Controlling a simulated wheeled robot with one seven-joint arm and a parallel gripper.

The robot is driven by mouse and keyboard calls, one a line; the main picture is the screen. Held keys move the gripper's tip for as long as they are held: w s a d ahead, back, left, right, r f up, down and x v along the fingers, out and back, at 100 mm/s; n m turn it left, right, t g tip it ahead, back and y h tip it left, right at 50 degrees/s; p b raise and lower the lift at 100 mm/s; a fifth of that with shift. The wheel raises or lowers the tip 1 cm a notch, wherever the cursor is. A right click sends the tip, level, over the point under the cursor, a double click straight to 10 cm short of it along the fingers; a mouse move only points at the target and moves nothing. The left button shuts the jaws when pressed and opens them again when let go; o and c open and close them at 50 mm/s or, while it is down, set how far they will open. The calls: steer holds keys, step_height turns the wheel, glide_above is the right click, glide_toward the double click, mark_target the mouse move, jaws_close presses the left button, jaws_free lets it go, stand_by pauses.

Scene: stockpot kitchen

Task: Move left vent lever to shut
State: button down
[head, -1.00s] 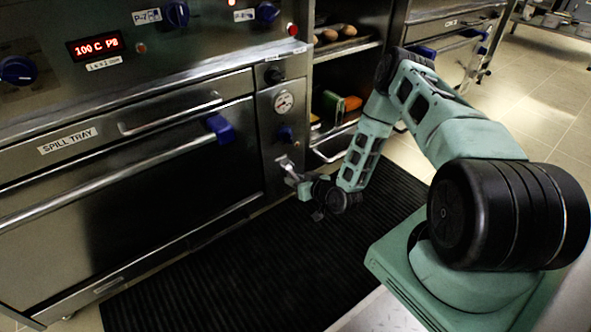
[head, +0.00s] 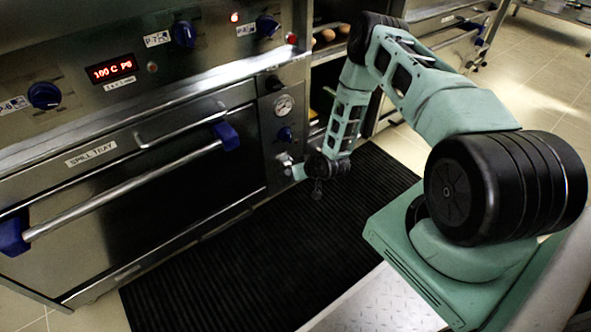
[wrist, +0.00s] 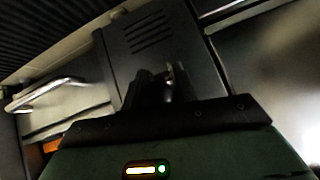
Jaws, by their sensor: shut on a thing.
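My gripper (head: 291,172) is at the low end of the oven's narrow right-hand panel, below the dial gauge. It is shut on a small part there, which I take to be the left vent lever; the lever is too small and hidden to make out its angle. In the wrist view the dark fingers (wrist: 168,82) are close together in front of a dark slotted vent box (wrist: 150,32).
The oven door has a long bar handle (head: 125,190) with blue ends, beside my gripper. A black ribbed mat (head: 270,255) covers the floor. An open shelf cabinet stands right of the oven.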

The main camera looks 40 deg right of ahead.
steer(key=shift+r, duration=0.1)
steer(key=c, duration=1.1)
jaws_free()
steer(key=shift+c, duration=0.2)
steer(key=shift+r, duration=0.1)
steer(key=p+v, duration=0.6)
steer(key=v, duration=1.1)
steer(key=shift+s, duration=0.25)
steer(key=shift+w, duration=0.1)
